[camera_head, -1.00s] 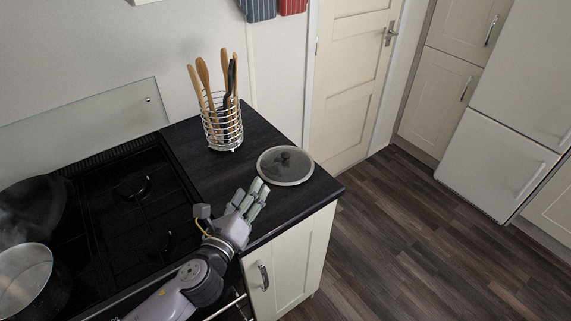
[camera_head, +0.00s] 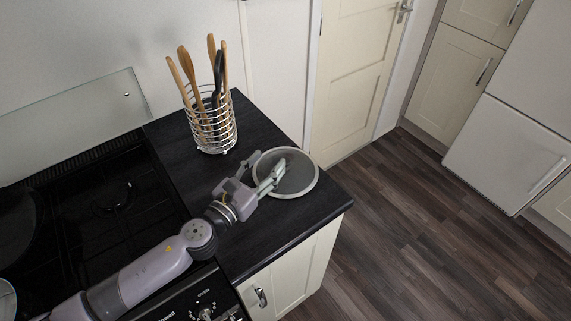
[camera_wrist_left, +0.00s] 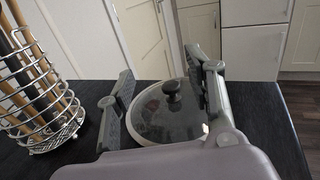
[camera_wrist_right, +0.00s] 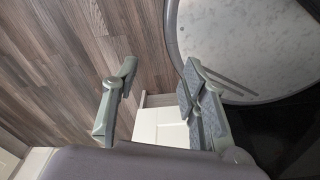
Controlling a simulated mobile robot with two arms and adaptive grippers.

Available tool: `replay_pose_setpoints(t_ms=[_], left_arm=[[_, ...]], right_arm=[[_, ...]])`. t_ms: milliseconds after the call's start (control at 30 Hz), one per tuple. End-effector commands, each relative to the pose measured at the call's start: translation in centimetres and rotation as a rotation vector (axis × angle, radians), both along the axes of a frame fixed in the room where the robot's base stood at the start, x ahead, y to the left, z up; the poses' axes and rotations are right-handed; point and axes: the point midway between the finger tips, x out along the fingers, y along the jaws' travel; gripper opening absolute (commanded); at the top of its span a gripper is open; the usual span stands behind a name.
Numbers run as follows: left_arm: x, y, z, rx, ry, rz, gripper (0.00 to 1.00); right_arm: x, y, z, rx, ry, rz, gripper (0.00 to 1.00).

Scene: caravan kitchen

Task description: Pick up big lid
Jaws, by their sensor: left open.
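The big lid (camera_head: 300,178) is a round glass lid with a light rim, lying flat on the black worktop near its right end. In the left wrist view the lid (camera_wrist_left: 150,125) shows its dark knob (camera_wrist_left: 172,90) between the fingers. My left gripper (camera_head: 267,163) is open over the left part of the lid, with its fingers spread. In the left wrist view my left gripper (camera_wrist_left: 165,80) holds nothing. Whether the fingers touch the lid cannot be told. My right gripper (camera_wrist_right: 158,72) is open and empty; it is not in the head view.
A wire holder (camera_head: 213,132) with wooden utensils stands behind the lid, left of it. The black hob (camera_head: 100,200) is at the left. A round metal-rimmed thing (camera_wrist_right: 255,40) is close to my right gripper. The worktop (camera_head: 262,225) in front of the lid is clear.

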Motion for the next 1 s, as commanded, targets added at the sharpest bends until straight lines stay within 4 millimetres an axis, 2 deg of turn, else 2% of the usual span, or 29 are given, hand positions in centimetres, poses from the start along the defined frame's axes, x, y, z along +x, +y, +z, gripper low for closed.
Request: replay_pose_setpoints(t_ms=[33, 100, 300, 367, 567, 667, 833, 1000], left_arm=[[-0.1, 0.0, -1.9, 0.001, 0.007, 0.002, 0.48], [-0.1, 0.0, -3.7, -0.003, 0.005, 0.003, 0.48], [0.0, 0.1, -7.0, -0.001, 0.003, 0.003, 0.48], [0.7, -0.4, -6.1, -0.003, -0.001, 0.002, 0.48], [1.8, -1.1, -6.2, -0.001, 0.002, 0.002, 0.48], [3.0, -1.8, -6.1, -0.002, 0.0, 0.003, 0.48], [5.3, -3.3, -6.2, -0.001, 0.0, 0.002, 0.48], [6.3, -4.0, -6.2, 0.0, 0.001, 0.002, 0.48]], right_arm=[[-1.0, -0.1, -1.2, -0.001, 0.014, 0.0, 0.4], [-2.1, -0.1, -2.5, -0.003, 0.031, 0.0, 0.4], [-4.1, -0.3, -4.8, -0.006, 0.059, 0.0, 0.4], [-3.9, -0.3, -4.0, -0.005, 0.057, 0.001, 0.4], [-1.7, -0.1, -3.7, -0.002, 0.023, 0.001, 0.4], [-0.8, 0.0, -3.5, 0.0, 0.01, 0.001, 0.4], [-1.1, -0.1, -3.5, -0.001, 0.014, 0.001, 0.4], [-2.0, -0.1, -3.6, -0.002, 0.027, 0.001, 0.4]])
